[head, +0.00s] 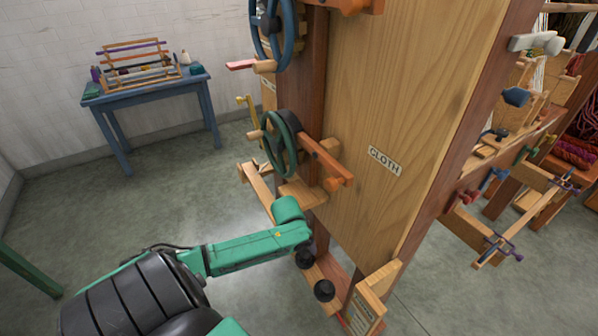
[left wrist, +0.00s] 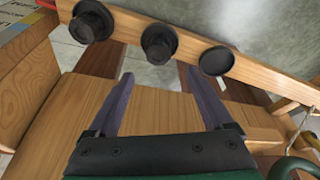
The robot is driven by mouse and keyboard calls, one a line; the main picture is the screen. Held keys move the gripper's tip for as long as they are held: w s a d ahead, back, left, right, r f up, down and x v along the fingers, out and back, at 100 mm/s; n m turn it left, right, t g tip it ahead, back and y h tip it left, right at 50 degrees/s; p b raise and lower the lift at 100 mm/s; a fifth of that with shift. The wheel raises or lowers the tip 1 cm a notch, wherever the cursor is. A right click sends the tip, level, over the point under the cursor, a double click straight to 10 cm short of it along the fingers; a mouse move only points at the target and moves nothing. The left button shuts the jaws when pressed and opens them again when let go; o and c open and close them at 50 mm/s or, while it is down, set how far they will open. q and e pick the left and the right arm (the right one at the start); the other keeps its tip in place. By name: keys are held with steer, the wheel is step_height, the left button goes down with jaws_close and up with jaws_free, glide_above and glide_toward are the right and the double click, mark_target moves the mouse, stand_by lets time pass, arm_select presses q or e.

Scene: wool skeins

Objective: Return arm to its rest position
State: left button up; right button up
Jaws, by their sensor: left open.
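My left arm (head: 250,250), green with a black ribbed section, reaches in from the lower left of the head view toward the lower part of a tall wooden cabinet (head: 395,110) labelled CLOTH. Its green end stands in front of the cabinet's foot, and the fingers cannot be made out there. In the left wrist view my left gripper (left wrist: 158,92) is open, its two purple-grey fingers spread with nothing between them. Wooden boards (left wrist: 150,98) lie behind the fingers. My right gripper does not show.
Black knobs (left wrist: 158,42) sit on a wooden rail just beyond the fingertips. A green handwheel (head: 279,143) and an orange lever (head: 327,161) stick out above the arm. A blue table (head: 150,91) stands at the back left. The floor (head: 100,215) between is clear.

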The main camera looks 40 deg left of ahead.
arm_select(q)
steer(key=p+v, duration=0.1)
steer(key=v, duration=0.8)
steer(key=shift+s, duration=0.1)
steer(key=s+a+f, duration=0.2)
steer(key=s+f, duration=0.1)
steer(key=f, duration=0.5)
steer(key=s+a+f, duration=0.1)
steer(key=s+f, duration=0.3)
steer(key=f, duration=0.5)
steer(key=s+a+f, duration=0.2)
steer(key=s+f, duration=0.1)
steer(key=f, duration=0.5)
steer(key=s+d+f+m+g, duration=0.1)
steer(key=s+d+f+m, duration=0.1)
steer(key=s+d+f, duration=0.4)
steer(key=s+d+f+m+g, duration=0.1)
steer(key=s+d+f, duration=0.5)
steer(key=s, duration=0.7)
steer(key=shift+d+f+m, duration=0.2)
steer(key=shift+d+m, duration=0.15)
steer(key=shift+m, duration=0.05)
